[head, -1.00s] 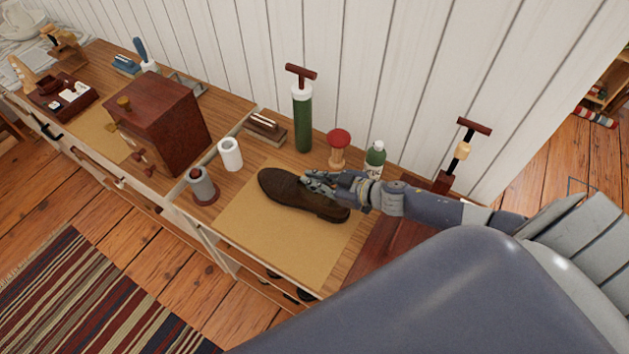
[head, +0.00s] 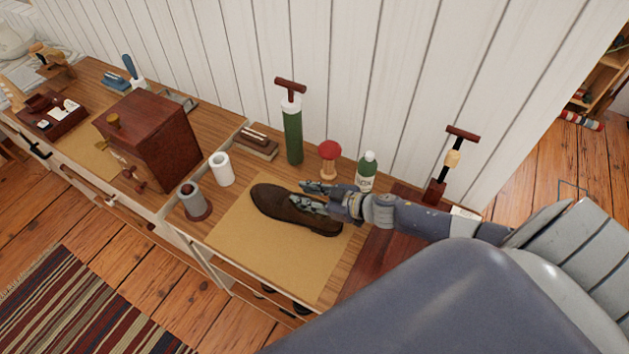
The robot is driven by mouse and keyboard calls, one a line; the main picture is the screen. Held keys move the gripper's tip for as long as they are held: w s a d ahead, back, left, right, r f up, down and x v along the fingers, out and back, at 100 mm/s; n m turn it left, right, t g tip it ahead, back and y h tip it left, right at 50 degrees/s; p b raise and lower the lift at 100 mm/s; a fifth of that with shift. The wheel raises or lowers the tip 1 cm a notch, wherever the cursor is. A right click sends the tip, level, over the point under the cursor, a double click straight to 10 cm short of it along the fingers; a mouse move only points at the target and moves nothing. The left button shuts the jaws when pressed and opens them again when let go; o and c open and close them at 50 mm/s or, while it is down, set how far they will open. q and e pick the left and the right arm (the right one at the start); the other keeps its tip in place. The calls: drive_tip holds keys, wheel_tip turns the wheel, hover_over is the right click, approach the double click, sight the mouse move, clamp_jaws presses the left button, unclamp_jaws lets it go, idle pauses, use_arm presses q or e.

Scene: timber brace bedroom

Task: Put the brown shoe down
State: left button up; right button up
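The brown shoe (head: 270,202) lies on the tan mat (head: 240,245) on the wooden bench, toe to the left and heel to the right. My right gripper (head: 301,194) is over the shoe's opening, with its fingers spread apart. One finger is above the far side of the shoe and the other is over its opening. The gripper hides part of the shoe's collar, and I cannot tell whether a finger still touches it. My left gripper is not in view.
A green pump (head: 292,135), a red-topped spool (head: 330,160) and a green bottle (head: 366,172) stand behind the mat. A white roll (head: 222,169), a grey roll (head: 194,201) and a dark wooden box (head: 150,138) stand to the left. The mat's front part is clear.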

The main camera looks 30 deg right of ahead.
drive_tip(key=shift+s+d, duration=0.15)
drive_tip(key=shift+s, duration=0.1)
drive_tip(key=b+v, duration=0.1)
drive_tip(key=v, duration=0.8)
drive_tip(key=shift+s+d+r, duration=0.1)
drive_tip(key=shift+s+r, duration=0.1)
drive_tip(key=shift+s, duration=0.1)
drive_tip(key=shift+b+v, duration=0.3)
drive_tip(key=shift+v, duration=0.6)
